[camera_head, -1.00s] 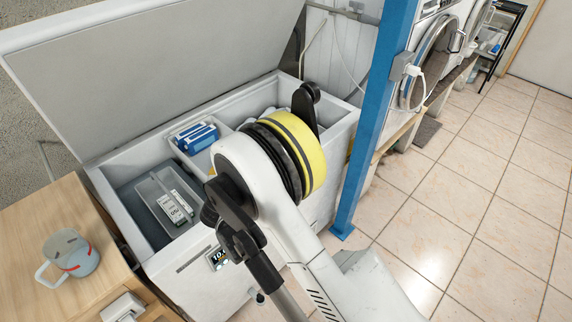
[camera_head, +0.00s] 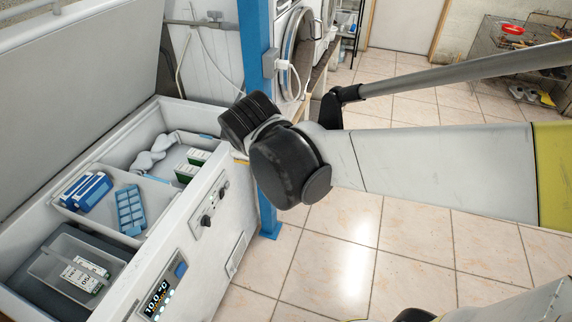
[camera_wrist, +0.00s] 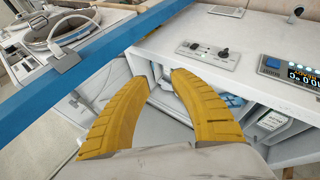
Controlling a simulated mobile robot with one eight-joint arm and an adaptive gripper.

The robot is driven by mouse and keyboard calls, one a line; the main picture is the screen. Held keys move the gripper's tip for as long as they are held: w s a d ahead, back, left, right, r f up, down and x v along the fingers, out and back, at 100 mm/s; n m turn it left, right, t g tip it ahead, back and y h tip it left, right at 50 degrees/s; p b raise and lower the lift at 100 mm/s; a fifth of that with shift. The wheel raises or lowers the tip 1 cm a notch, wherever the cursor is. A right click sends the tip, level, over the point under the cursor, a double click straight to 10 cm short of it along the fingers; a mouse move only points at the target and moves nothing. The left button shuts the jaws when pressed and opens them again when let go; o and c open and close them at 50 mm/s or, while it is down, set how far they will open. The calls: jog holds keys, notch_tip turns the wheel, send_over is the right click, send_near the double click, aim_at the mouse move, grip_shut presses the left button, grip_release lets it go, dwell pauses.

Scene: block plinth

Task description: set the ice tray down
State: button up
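The blue ice tray (camera_head: 131,210) lies in the middle compartment of the open chest freezer (camera_head: 215,172), beside blue ice packs (camera_head: 86,191). In the wrist view, the yellow fingers of my gripper (camera_wrist: 161,76) are curved toward each other with a gap between the tips. Nothing is held between them. The freezer's front panel shows upside down beyond them.
A clear bin (camera_head: 52,264) with labelled cartons sits in the freezer's near compartment. Green-and-white boxes (camera_head: 189,172) lie in the far one. A blue post (camera_head: 256,60) stands at the freezer's corner. The tiled floor (camera_head: 330,250) to the right is clear.

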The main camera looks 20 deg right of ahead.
jog(key=s+d+m+g, duration=0.1)
jog(key=s+d+m, duration=0.2)
jog(key=s+m, duration=0.3)
jog(key=s+d+f+m, duration=0.1)
jog(key=s+d+m, duration=0.3)
jog(key=s, duration=0.7)
jog(key=shift+s+d+f+m+g+y, duration=0.2)
jog(key=shift+m+g+y, duration=0.2)
jog(key=shift+m, duration=0.8)
